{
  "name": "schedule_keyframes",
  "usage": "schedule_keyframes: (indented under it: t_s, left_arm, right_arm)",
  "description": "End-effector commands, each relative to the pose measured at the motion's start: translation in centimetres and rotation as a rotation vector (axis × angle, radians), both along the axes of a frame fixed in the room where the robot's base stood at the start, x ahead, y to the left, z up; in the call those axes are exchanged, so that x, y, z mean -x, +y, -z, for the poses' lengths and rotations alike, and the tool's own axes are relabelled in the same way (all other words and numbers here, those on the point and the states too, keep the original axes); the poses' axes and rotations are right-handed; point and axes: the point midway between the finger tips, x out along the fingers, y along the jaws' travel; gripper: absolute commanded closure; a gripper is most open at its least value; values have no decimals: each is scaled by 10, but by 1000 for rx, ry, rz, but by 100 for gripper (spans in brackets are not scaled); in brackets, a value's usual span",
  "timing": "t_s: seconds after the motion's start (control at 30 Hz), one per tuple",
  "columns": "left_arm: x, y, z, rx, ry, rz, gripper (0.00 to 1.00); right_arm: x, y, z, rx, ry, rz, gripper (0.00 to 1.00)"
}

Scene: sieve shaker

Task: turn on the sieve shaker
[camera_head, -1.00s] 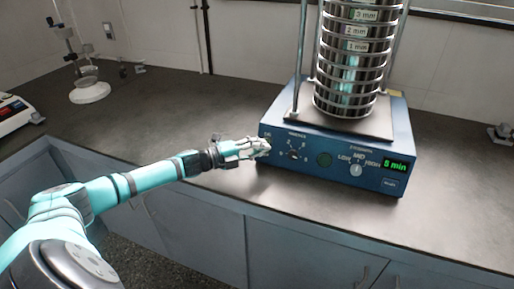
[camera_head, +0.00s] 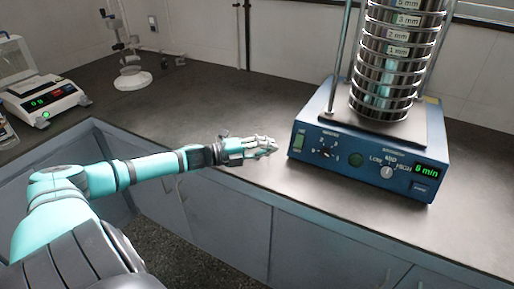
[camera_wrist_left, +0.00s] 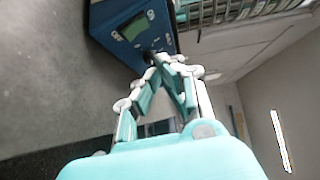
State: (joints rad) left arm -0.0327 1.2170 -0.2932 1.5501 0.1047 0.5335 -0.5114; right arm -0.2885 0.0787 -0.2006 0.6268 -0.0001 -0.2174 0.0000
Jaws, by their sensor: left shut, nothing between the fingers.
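The sieve shaker, a blue box (camera_head: 310,172) carrying a tall stack of metal sieves (camera_head: 385,75), stands on the bench at right. My left gripper (camera_head: 272,146) is shut and empty, just left of the switch with a small gap. In the left wrist view its closed fingertips (camera_wrist_left: 166,60) are near the blue box (camera_wrist_left: 110,15); the green rectangle there looks like the switch (camera_wrist_left: 133,28).
A balance (camera_head: 45,97) with a lit green display sits on the left bench. A stand with a white round base (camera_head: 133,80) is at the back left. The dark benchtop (camera_head: 215,105) between them and the shaker is clear. Grey cabinets (camera_head: 225,215) are below.

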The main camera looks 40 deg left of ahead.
Motion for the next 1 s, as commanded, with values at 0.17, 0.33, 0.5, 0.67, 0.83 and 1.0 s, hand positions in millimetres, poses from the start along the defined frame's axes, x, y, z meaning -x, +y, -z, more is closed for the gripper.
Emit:
schedule_keyframes:
  t_s: [0.17,0.33,0.5,0.67,0.83,1.0]
  left_arm:
    - [17,10,-3,0,4,1,100]
    - [25,15,-6,0,1,1,100]
    - [27,17,-7,0,-1,1,100]
    - [27,17,-7,0,-1,1,100]
    - [27,17,-7,0,-1,1,100]
    - [27,17,-7,1,-1,1,100]
  right_arm:
    - [7,-1,-3,1,11,0,60]
    - [16,-1,-5,2,24,0,60]
    - [18,-1,-5,3,28,0,60]
    - [18,-2,-5,3,27,0,60]
    - [16,-2,-5,3,24,0,60]
    - [14,-2,-5,4,22,0,60]
